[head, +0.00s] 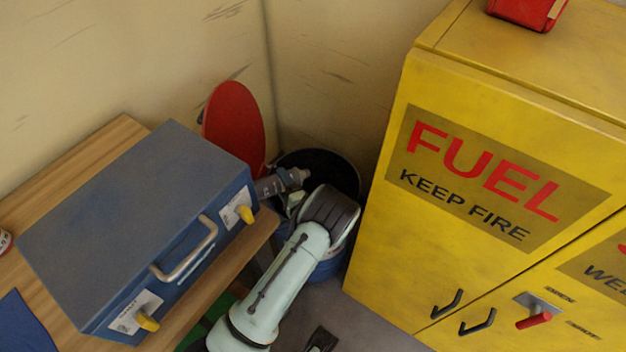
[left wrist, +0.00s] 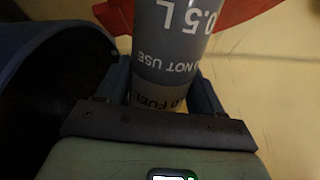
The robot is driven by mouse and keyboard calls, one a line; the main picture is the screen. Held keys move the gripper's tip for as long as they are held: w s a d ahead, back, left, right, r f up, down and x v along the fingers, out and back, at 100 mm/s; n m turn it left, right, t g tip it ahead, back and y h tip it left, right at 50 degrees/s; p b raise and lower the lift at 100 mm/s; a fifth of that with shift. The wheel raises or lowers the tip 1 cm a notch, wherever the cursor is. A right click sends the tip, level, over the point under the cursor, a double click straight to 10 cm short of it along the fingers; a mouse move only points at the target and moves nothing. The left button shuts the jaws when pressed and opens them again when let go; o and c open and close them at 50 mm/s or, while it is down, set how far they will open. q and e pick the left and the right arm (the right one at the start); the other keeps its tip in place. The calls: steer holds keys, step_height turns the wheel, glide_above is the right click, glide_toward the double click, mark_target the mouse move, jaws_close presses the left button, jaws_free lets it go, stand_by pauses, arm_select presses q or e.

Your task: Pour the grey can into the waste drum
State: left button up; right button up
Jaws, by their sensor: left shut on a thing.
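The grey can (head: 269,186) lies tilted close to level in the head view, at the left side of the waste drum's mouth. The waste drum (head: 332,262) is blue, with a dark open mouth; its inside is too dark to read. My left gripper (head: 297,197) is shut on the grey can, partly hidden behind my wrist. In the left wrist view the can (left wrist: 172,45) stands between the fingers, its lettering upside down, and the drum (left wrist: 75,38) is at the left. No liquid shows. My right gripper is not in view.
A red disc (head: 235,125) stands upright behind the can. A blue toolbox (head: 130,220) on a wooden bench (head: 95,150) is close at left. A yellow fuel cabinet (head: 480,250) borders the drum at right. Walls close off the corner behind.

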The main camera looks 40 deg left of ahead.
mark_target(293, 174)
arm_select(q)
steer(key=shift+w+d+f+m, duration=0.1)
steer(key=shift+w+f+m, duration=0.35)
steer(key=shift+m, duration=0.25)
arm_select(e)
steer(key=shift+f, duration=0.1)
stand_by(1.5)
arm_select(q)
steer(key=shift+w+d+r+m, duration=0.15)
steer(key=shift+w+r+m, duration=0.1)
steer(key=shift+m, duration=0.05)
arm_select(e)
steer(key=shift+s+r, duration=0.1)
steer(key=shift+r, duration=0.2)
arm_select(q)
steer(key=shift+w+d+r+m+p, duration=0.15)
steer(key=shift+w+r+m+p, duration=0.35)
steer(key=shift+r+m+p, duration=0.5)
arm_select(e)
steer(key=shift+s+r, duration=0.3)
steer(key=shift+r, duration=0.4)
arm_select(q)
steer(key=shift+w+d+r+m+p, duration=0.2)
steer(key=shift+w+r+m+p, duration=0.25)
steer(key=shift+m+p, duration=0.35)
steer(key=shift+f, duration=0.1)
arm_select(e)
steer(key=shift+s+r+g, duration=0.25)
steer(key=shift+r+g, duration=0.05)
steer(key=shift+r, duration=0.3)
